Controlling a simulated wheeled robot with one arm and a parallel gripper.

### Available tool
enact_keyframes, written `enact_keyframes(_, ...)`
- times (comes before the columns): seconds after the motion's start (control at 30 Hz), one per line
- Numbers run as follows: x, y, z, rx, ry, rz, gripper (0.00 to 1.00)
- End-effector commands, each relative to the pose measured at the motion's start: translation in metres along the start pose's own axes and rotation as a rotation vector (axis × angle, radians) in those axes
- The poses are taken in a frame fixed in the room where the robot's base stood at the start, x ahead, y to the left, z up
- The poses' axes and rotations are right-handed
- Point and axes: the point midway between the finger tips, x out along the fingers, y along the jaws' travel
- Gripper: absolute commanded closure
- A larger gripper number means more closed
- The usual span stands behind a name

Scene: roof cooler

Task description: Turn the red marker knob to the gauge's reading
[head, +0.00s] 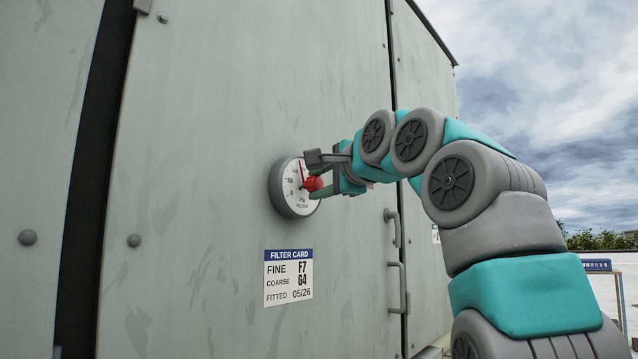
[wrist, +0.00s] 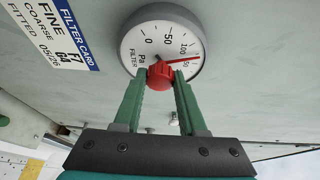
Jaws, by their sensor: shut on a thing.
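The round gauge (head: 285,199) is mounted on the grey-green cabinet door, with a white face and grey rim. It also shows in the wrist view (wrist: 134,45). The red marker knob (head: 313,184) stands out from the gauge's front, and it shows in the wrist view (wrist: 160,73) at the near part of the dial. My gripper (head: 314,176) is shut on the knob, with one green finger on each side in the wrist view (wrist: 160,82). A thin red pointer (wrist: 183,60) lies between the 100 mark and the mark after it. I cannot make out a separate gauge needle.
A filter card (head: 288,278) is fixed on the door below the gauge. Grey door handles (head: 404,288) stand out at the right, below my arm. The door surface around the gauge is otherwise flat and clear.

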Motion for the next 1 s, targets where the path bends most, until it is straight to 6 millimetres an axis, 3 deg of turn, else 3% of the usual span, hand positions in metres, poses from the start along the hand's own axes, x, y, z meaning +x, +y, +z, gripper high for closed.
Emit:
enact_keyframes(0.57, 0.0013, 0.0024, -0.0014, 0.008, 0.001, 0.008, 1.0)
enact_keyframes(0.6, 0.0013, 0.0024, -0.0014, 0.008, 0.001, 0.008, 0.58)
enact_keyframes(0.87, 0.0007, 0.0014, -0.0008, 0.007, 0.001, 0.005, 0.3)
enact_keyframes(1.0, 0.0005, 0.0009, -0.0005, 0.007, 0.0, 0.005, 0.3)
